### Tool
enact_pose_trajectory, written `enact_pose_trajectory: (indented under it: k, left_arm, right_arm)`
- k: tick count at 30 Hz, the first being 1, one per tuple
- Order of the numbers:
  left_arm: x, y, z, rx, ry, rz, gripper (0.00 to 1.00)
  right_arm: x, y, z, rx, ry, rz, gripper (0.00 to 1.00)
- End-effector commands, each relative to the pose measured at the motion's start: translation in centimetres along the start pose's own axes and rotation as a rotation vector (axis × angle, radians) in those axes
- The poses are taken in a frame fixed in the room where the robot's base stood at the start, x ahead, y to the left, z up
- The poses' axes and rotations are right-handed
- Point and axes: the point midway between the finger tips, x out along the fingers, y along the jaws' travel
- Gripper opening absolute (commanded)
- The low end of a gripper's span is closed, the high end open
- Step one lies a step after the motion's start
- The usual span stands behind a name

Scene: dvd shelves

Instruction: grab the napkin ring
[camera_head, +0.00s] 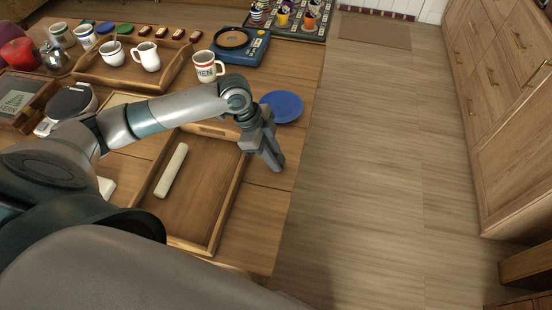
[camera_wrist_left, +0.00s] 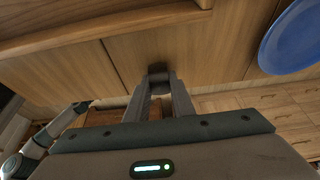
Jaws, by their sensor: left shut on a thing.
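My left gripper (camera_head: 273,163) reaches over the wooden table, just right of the wooden tray with the white roll. Its fingers point down and to the right. In the left wrist view the fingers (camera_wrist_left: 158,80) are close together at the tips, shut on a small greyish thing (camera_wrist_left: 160,89), which I take to be the napkin ring. It is mostly hidden by the fingers, and in the head view I cannot make it out. My right gripper is not in view.
The tray (camera_head: 213,232) holds a white roll (camera_head: 171,171). A blue plate (camera_head: 283,106) lies just behind the gripper and a mug (camera_head: 204,67) stands farther back. A blue turntable (camera_head: 240,45) is at the back. Open floor (camera_head: 370,170) lies right of the table.

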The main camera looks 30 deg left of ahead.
Motion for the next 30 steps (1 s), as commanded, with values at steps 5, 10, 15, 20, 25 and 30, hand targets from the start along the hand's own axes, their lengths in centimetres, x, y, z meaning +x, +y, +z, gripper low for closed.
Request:
enact_pose_trajectory:
  k: [5, 10, 15, 20, 25, 30]
  left_arm:
    - [-0.6, -0.1, -0.3, 0.0, 0.001, -0.002, 0.0]
    - [-2.2, -0.1, -0.9, 0.002, 0.002, -0.004, 0.0]
    - [-3.9, 0.6, -2.9, 0.006, 0.004, 0.0, 0.0]
    - [-4.6, 2.1, -6.2, 0.008, 0.005, -0.001, 0.0]
    - [-5.4, 3.8, -9.4, 0.007, 0.004, -0.001, 0.0]
    - [-5.9, 5.0, -11.9, 0.003, 0.003, -0.001, 0.0]
  right_arm:
    - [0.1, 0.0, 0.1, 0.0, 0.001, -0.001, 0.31]
    - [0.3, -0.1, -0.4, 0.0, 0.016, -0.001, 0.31]
    - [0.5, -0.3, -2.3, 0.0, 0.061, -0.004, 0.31]
    - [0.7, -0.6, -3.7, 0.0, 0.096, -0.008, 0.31]
    - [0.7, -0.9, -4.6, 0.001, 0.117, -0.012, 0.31]
    - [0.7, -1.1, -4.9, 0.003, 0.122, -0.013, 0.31]
